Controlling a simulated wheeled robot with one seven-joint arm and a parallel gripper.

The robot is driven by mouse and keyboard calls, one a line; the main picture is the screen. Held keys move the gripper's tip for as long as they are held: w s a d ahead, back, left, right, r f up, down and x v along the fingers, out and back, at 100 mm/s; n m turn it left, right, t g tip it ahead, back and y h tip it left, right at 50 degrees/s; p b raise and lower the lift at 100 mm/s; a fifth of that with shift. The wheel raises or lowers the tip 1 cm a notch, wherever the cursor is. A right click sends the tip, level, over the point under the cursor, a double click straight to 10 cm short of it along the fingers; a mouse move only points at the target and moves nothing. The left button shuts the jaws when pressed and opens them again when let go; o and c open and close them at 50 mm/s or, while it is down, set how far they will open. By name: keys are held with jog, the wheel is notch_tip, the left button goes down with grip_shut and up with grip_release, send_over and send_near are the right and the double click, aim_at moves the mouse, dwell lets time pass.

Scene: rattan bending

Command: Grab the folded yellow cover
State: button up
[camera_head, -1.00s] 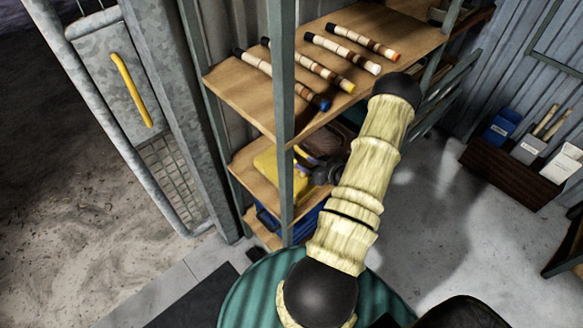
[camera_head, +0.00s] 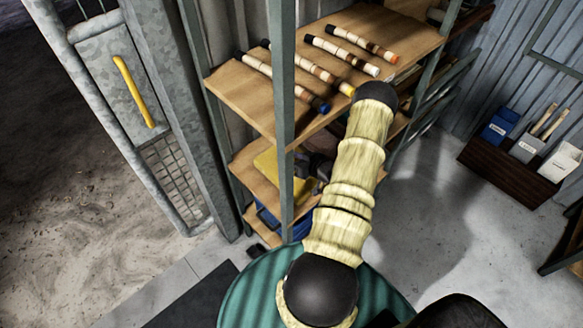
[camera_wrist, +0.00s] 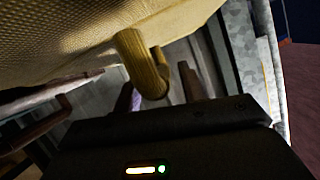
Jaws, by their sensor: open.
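The folded yellow cover (camera_head: 266,164) lies on the middle shelf of the rack in the head view, partly behind the front post and my gripper. My gripper (camera_head: 313,167) is a dark shape at its right, mostly hidden by my arm and the upper shelf. In the wrist view, a large yellow woven surface (camera_wrist: 90,35), which looks like the cover, fills the upper left. The open fingers of my gripper (camera_wrist: 162,75) show close to it. I cannot tell whether they touch it, and I see nothing held.
The upper shelf (camera_head: 240,90) sits above, with several banded rattan sticks on it. A green post (camera_head: 284,120) stands in front of the cover. A blue bin (camera_head: 300,222) is below. A brown box (camera_head: 505,165) stands on the floor at right.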

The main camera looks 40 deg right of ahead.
dwell(0.4)
grip_shut()
notch_tip(320, 180, up, 10)
jog(key=shift+f+b, duration=0.1)
jog(key=shift+b, duration=0.6)
jog(key=shift+s, duration=0.1)
dwell(0.4)
